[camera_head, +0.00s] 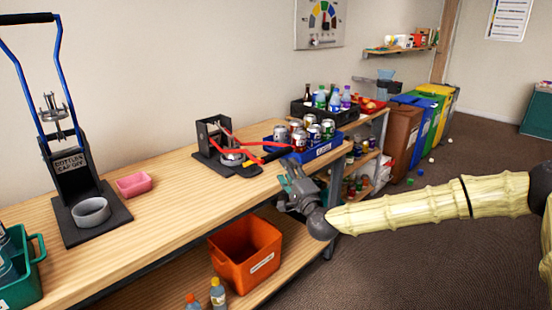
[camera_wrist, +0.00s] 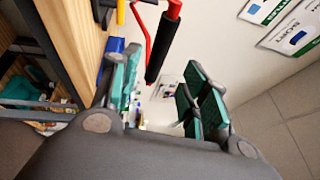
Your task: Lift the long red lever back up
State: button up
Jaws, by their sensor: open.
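The long red lever (camera_head: 262,144) belongs to a black press (camera_head: 212,136) on the wooden bench. It lies low, almost level, and reaches toward the bench's front edge with a black grip at its end. My gripper (camera_head: 291,178) is just in front of that edge, below and close to the lever's end. In the wrist view the lever's black grip (camera_wrist: 162,45) hangs in from the top, and its lower end shows between my open green-padded fingers (camera_wrist: 158,90). The fingers hold nothing. I cannot tell whether they touch the grip.
A blue tray (camera_head: 322,150) of cans stands right of the press. A blue-handled bottle device (camera_head: 70,160) and a pink tray (camera_head: 133,185) stand to the left. An orange bin (camera_head: 243,262) sits on the lower shelf. Coloured bins line the back; the floor at right is mostly clear.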

aim_at(276, 153)
jog(key=x, duration=1)
jog(key=shift+a+p, duration=0.1)
jog(key=shift+p, duration=0.25)
grip_shut()
